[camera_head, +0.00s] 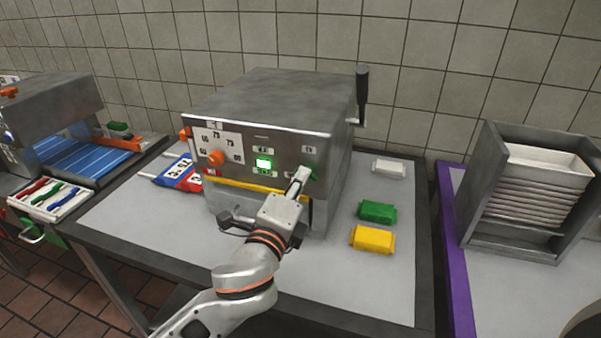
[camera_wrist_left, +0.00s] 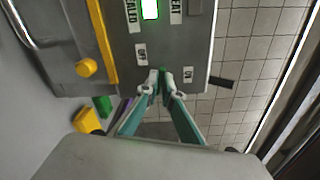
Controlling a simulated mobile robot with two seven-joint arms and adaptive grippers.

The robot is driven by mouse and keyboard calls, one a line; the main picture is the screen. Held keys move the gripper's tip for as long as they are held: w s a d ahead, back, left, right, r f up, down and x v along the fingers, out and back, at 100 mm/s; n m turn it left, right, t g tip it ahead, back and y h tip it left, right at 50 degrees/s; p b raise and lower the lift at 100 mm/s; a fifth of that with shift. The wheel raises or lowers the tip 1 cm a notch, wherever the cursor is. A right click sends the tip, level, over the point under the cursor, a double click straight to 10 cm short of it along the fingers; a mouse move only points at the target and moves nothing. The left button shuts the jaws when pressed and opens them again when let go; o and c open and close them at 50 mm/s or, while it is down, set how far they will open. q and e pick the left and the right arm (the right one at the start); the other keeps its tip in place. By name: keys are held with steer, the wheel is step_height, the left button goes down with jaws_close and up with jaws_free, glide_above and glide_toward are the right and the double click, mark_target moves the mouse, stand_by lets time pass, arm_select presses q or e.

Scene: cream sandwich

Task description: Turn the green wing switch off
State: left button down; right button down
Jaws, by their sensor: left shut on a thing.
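The grey metal machine (camera_head: 270,100) stands on the table, with a dial and lit green indicator (camera_head: 264,163) on its front panel. The green wing switch (camera_head: 312,173) is at the right of that panel, mostly covered by my left gripper (camera_head: 302,174). In the left wrist view the left gripper (camera_wrist_left: 166,76) has its fingertips closed at the panel, with a sliver of the green wing switch (camera_wrist_left: 162,70) between them. Small white labels flank the switch. The switch's exact angle is hidden. My right gripper is not in view.
A green packet (camera_head: 377,211), a yellow packet (camera_head: 373,239) and a white packet (camera_head: 389,168) lie right of the machine. A black-handled lever (camera_head: 362,88) rises at its right side. A tray rack (camera_head: 530,190) stands farther right. The table's front right is clear.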

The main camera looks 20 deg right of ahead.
arm_select(q)
steer(key=shift+f+n+p, duration=0.2)
steer(key=shift+n+p, duration=0.6)
steer(key=shift+n, duration=0.8)
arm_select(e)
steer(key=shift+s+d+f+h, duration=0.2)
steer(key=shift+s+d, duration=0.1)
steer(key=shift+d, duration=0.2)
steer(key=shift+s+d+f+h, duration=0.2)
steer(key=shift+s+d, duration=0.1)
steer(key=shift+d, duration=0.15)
arm_select(q)
steer(key=c, duration=2.2)
jaws_free()
steer(key=shift+r, duration=0.1)
steer(key=v, duration=1.2)
